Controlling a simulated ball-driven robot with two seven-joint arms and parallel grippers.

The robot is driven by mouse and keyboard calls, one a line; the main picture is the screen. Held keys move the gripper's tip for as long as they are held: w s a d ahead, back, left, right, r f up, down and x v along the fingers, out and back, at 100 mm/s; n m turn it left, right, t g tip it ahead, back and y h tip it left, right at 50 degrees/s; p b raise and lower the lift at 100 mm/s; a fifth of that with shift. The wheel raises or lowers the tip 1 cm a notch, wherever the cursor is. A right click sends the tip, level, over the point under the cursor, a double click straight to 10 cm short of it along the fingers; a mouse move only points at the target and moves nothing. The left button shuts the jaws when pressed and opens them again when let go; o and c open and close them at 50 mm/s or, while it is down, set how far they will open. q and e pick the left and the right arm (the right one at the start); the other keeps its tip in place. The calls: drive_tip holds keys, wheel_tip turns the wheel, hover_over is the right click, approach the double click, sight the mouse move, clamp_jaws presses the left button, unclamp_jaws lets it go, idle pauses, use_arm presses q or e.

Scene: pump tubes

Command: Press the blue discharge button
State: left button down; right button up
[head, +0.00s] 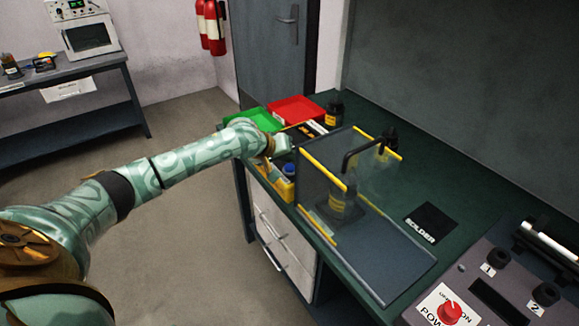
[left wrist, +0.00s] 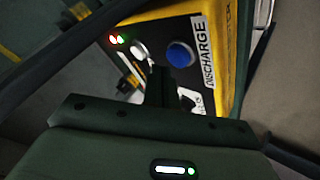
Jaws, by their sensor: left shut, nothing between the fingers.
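The blue discharge button (left wrist: 180,54) is round and sits on the face of a yellow-edged box (left wrist: 238,62), beside a white DISCHARGE label (left wrist: 208,55). In the head view the blue button (head: 289,169) shows small, just below the end of my left arm. My left gripper (left wrist: 162,82) is shut and empty. In the left wrist view its fingertips overlap the panel just below and left of the button. I cannot tell whether they touch the panel. My right gripper is in neither view.
A white button (left wrist: 139,49) and small lit lamps (left wrist: 117,38) sit left of the blue button. In the head view, a yellow-edged clear shield (head: 325,182) stands right of the box. Red (head: 297,109) and green (head: 257,121) trays lie behind.

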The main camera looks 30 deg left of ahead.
sight(287, 168)
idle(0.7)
use_arm(q)
drive_tip(key=shift+f+p, duration=0.3)
drive_tip(key=shift+p, duration=0.05)
drive_tip(key=shift+f, duration=0.75)
idle(0.4)
idle(0.4)
drive_tip(key=shift+r+p, duration=1.1)
wheel_tip(287, 168, up, 5)
drive_tip(key=p, duration=0.5)
drive_tip(key=shift+r, duration=0.1)
